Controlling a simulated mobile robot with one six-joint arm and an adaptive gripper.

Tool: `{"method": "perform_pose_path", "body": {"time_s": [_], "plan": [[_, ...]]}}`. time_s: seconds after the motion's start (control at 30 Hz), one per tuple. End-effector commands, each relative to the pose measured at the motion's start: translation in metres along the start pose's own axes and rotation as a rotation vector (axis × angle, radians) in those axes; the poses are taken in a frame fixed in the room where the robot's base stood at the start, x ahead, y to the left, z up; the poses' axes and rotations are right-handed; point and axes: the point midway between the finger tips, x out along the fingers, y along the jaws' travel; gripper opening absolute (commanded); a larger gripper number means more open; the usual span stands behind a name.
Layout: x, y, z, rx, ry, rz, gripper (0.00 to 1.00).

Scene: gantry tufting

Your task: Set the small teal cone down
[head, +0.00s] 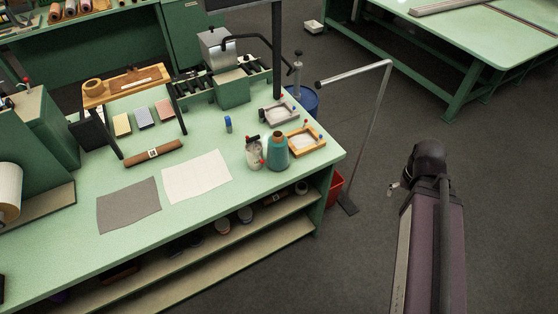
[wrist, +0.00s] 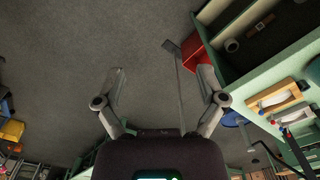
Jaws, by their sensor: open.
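A teal cone (head: 277,152) stands upright on the green bench top, near its right end in the head view. It is beside a clear jar with red parts (head: 254,153) and a wooden tray (head: 305,139). In the head view my arm is off to the right of the bench, clear of the cone, and most of the gripper is hidden.
The bench (head: 100,258) holds a grey cloth (head: 129,206), a white cloth (head: 197,177), a small blue-green item (head: 228,124) and a grey tray (head: 279,113). A bent metal stand (head: 372,115) and red bin (head: 334,187) are by its right end. Open floor lies right.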

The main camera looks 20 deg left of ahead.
Motion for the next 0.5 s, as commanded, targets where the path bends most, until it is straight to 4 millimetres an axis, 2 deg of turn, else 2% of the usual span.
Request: {"method": "perform_pose_path", "body": {"time_s": [0.03,0.2,0.5], "plan": [[0.018,0.0,0.0,0.0,0.0,0.0,0.9],[0.037,0.0,0.0,0.0,0.0,0.0,0.9],[0.044,0.0,0.0,0.0,0.0,0.0,0.9]]}}
